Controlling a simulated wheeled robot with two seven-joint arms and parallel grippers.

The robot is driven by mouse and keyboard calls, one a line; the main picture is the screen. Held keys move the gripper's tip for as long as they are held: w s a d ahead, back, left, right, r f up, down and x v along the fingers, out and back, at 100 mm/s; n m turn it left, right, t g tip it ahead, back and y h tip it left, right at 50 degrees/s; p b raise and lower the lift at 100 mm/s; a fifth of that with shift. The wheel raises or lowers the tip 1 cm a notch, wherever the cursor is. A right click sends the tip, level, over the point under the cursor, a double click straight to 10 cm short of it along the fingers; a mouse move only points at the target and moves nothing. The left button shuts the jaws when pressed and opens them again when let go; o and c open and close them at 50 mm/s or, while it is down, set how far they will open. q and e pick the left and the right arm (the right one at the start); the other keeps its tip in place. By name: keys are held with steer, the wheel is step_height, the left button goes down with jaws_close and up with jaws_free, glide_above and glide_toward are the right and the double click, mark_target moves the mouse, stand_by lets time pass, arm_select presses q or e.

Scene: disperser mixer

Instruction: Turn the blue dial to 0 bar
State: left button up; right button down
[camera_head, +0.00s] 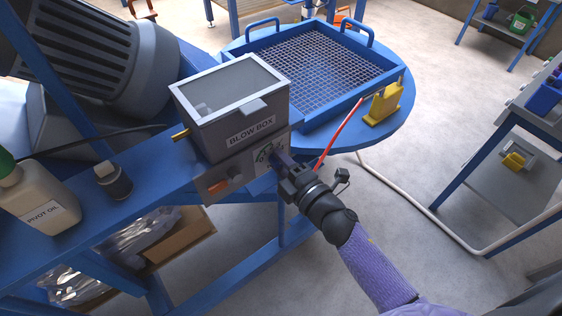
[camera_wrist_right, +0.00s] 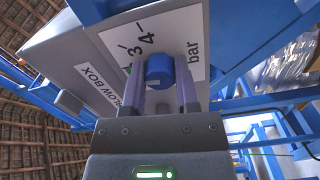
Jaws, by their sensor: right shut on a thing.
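In the right wrist view a white scale label (camera_wrist_right: 190,30) behind the dial shows the numbers 3 and 4 and the word bar. The rest of the scale is hidden or out of view. My right gripper (camera_wrist_right: 162,85) is shut on the dial, with one finger on each side of it. In the head view the right gripper (camera_head: 278,162) reaches the box's front from the lower right and covers the dial. My left gripper is not in view.
A round blue table (camera_head: 396,122) behind the box holds a blue mesh tray (camera_head: 320,65) and a yellow block (camera_head: 384,104). A red hose (camera_head: 342,131) runs beside the box. A white bottle (camera_head: 38,195) and a small dark cylinder (camera_head: 114,180) stand at the left.

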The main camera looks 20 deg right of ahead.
steer(key=shift+n, duration=0.8)
steer(key=shift+c, duration=1.8)
jaws_free()
steer(key=v, duration=1)
